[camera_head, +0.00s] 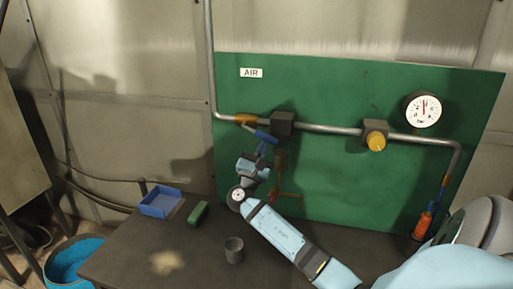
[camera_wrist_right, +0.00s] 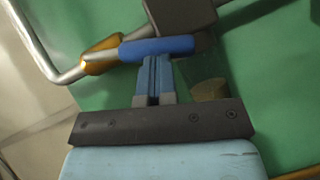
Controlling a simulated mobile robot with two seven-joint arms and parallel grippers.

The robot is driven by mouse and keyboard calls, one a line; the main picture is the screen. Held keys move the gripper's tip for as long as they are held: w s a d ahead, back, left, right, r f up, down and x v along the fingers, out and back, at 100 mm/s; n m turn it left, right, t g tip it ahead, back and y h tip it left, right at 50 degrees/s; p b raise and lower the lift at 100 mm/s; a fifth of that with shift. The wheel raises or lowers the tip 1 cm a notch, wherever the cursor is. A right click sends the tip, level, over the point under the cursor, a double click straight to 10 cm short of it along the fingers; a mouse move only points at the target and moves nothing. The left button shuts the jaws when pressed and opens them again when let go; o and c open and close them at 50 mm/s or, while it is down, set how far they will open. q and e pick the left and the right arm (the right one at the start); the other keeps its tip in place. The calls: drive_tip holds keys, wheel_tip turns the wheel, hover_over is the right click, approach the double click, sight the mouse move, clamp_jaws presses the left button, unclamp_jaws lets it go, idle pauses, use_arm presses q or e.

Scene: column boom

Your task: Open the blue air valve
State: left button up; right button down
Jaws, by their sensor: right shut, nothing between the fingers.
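The blue valve handle (camera_head: 264,136) sticks out to the left of a dark valve block (camera_head: 283,122) on the pipe, under the AIR label. It lies close to the line of the pipe, tilted a little down to the right. In the wrist view the handle (camera_wrist_right: 156,47) crosses just beyond my fingertips. My right gripper (camera_head: 263,148) is shut and empty, just below the handle. In the wrist view its fingertips (camera_wrist_right: 158,60) meet the handle's lower edge; I cannot tell if they touch. My left gripper is not in view.
The green panel (camera_head: 340,190) also carries a yellow knob (camera_head: 376,142) and a round gauge (camera_head: 424,110). On the dark bench (camera_head: 135,250) are a blue tray (camera_head: 160,202), a green block (camera_head: 198,213) and a grey cup (camera_head: 234,250). An orange item (camera_head: 422,225) stands at right.

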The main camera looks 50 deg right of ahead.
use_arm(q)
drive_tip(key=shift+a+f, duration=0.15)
use_arm(e)
drive_tip(key=shift+s+d+r, duration=0.2)
drive_tip(key=shift+r, duration=0.25)
drive_tip(key=shift+s+d+r, duration=0.15)
drive_tip(key=shift+s+r, duration=0.05)
drive_tip(key=shift+r, duration=0.2)
drive_tip(key=shift+f, duration=0.1)
